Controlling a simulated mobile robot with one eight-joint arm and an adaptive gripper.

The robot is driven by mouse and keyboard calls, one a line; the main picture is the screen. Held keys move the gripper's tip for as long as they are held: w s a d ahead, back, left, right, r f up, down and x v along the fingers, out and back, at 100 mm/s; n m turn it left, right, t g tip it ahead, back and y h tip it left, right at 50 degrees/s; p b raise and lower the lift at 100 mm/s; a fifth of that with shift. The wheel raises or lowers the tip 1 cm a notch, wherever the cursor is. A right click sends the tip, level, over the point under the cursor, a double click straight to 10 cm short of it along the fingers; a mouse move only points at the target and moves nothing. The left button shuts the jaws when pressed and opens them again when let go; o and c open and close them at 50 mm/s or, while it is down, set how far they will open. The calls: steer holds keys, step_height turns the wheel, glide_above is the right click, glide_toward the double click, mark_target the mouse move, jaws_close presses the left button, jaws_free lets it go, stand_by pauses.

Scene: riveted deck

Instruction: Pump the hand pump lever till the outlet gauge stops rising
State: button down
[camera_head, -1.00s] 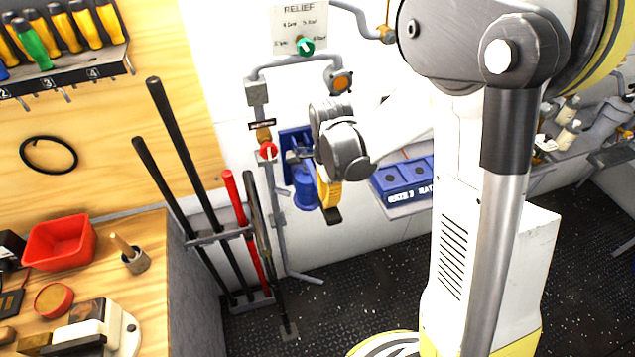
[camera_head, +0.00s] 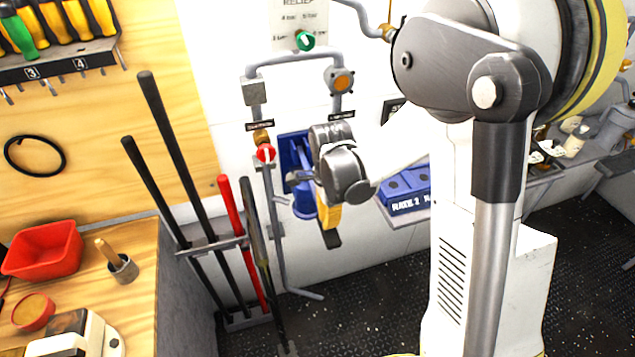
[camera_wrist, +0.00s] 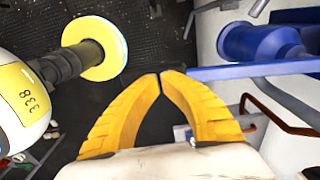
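The blue hand pump (camera_head: 302,203) is on the white wall, partly hidden by my wrist; its blue body also shows in the wrist view (camera_wrist: 262,42). A blue lever bar (camera_wrist: 250,71) runs left from it to my fingertips. A dark piece (camera_head: 327,240), apparently the lever's grip, shows just under my yellow fingers. My gripper (camera_wrist: 162,75) has its fingertips almost meeting, looking shut at the lever's end, with nothing clearly pinched between them. Whether they touch the lever is unclear. A round orange-faced fitting (camera_head: 342,79) sits on the pipe above; no gauge reading is legible.
A red-handled valve (camera_head: 265,154) and a green relief knob (camera_head: 305,41) are near the pump. A rack of upright bars (camera_head: 215,243) stands to the left, beside a wooden bench (camera_head: 140,292). A blue labelled box (camera_head: 406,192) sits on a shelf to the right.

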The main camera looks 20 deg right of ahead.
step_height(320, 180, up, 13)
steer(key=p, duration=0.8)
steer(key=shift+f, duration=0.15)
stand_by(1.9)
step_height(320, 180, down, 14)
steer(key=b, duration=1.2)
step_height(320, 180, up, 14)
steer(key=p, duration=1)
stand_by(1.1)
